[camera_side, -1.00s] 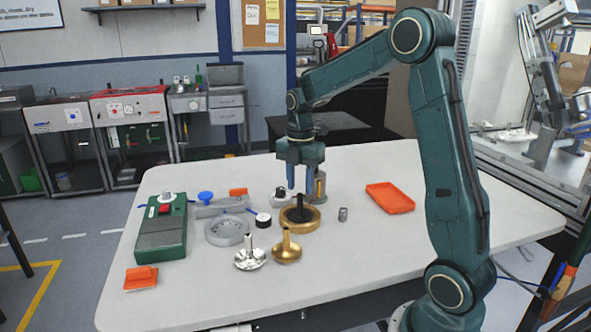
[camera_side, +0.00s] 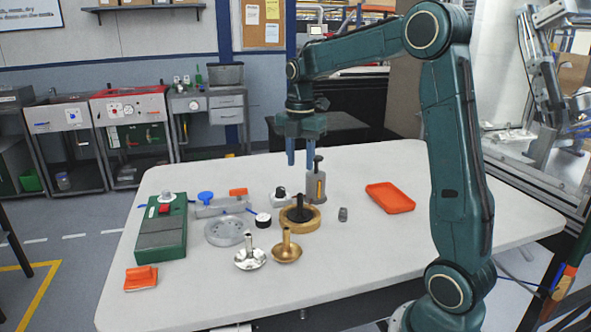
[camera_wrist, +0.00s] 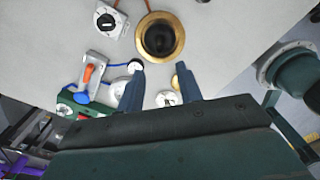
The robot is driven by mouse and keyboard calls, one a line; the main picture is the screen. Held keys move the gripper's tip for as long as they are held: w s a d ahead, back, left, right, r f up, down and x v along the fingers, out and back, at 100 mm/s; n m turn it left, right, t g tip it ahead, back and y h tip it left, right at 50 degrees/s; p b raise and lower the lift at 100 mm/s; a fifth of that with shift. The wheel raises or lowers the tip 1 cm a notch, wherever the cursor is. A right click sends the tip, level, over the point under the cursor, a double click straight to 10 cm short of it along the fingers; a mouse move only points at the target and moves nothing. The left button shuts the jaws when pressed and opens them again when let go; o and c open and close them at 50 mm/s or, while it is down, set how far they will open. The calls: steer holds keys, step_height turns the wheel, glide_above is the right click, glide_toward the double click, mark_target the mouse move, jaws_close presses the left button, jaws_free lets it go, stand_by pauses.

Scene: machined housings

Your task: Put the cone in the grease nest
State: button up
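Two funnel-like cones with upright stems stand side by side on the table: a silver cone (camera_side: 250,259) and a gold cone (camera_side: 286,252). Behind them a brass ring (camera_side: 314,222) holds a dark piece with a stem (camera_side: 299,212); the ring also shows in the wrist view (camera_wrist: 179,37). A grey ring-shaped plate (camera_side: 224,231) lies to the left. Which of these is the grease nest is not labelled. My gripper (camera_side: 301,155) is open and empty, above the table behind the brass ring. In the wrist view its fingers (camera_wrist: 160,90) are spread, partly hiding the cones.
A grey canister with a plunger (camera_side: 316,187) stands close to my gripper. A white knob box (camera_side: 280,196), a black-and-white disc (camera_side: 263,220), a small grey cylinder (camera_side: 343,214) and a green box (camera_side: 161,235) stand around. An orange tray (camera_side: 390,198) lies right, with clear table in front.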

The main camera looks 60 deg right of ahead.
steer(key=s+a+r+m+t, duration=0.3)
steer(key=s+a+r+m, duration=0.2)
steer(key=s+a+m, duration=0.5)
steer(key=s+a+f+m+t, duration=0.2)
steer(key=s+a+f+m, duration=0.1)
steer(key=s+a+m, duration=0.4)
steer(key=shift+s+a+f+m+t, duration=0.15)
steer(key=shift+s+a+m+t, duration=0.25)
steer(key=shift+s, duration=1)
